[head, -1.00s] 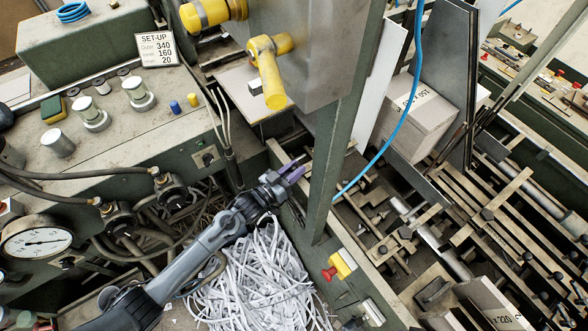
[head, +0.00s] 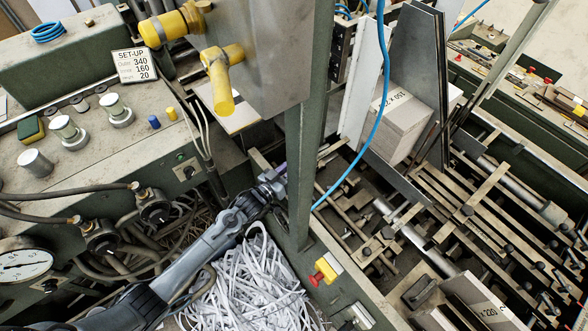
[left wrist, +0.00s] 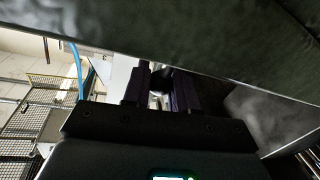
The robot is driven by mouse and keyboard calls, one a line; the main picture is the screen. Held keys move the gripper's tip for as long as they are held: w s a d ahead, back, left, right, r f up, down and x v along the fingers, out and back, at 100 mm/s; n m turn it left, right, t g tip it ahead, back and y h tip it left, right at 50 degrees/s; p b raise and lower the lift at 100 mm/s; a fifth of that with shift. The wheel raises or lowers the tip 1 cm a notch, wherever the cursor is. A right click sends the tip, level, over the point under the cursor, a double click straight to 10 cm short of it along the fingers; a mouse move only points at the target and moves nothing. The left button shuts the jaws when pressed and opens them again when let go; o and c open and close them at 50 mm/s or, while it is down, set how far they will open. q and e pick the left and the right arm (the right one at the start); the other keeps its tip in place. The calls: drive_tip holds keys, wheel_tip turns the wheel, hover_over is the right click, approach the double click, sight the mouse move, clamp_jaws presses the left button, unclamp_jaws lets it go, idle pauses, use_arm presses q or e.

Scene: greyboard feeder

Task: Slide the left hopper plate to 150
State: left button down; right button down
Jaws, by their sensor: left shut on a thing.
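The stack of boards (head: 394,122) stands in the hopper, with a pale upright plate (head: 362,85) on its left and a tall grey plate (head: 414,60) behind it. I cannot tell for certain which is the left hopper plate. My left gripper (head: 281,171) is beside the green post, which partly hides its purple fingertips. In the left wrist view its two purple fingers (left wrist: 163,88) are close together on a small dark part (left wrist: 160,77), under a large grey surface. What that part belongs to is hidden. My right gripper is not in view.
The green post (head: 301,160) and grey box (head: 265,45) with yellow handles stand over my left gripper. A blue hose (head: 378,110) hangs in front of the stack. Paper strips (head: 250,285) lie below my forearm. A set-up card (head: 134,65) reads 340, 160, 20.

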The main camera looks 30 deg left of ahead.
use_arm(q)
drive_tip(key=c, duration=0.9)
unclamp_jaws()
drive_tip(key=shift+c, duration=0.2)
drive_tip(key=shift+s, duration=0.15)
drive_tip(key=v, duration=1)
drive_tip(key=shift+s+b, duration=0.3)
drive_tip(key=shift+a, duration=0.1)
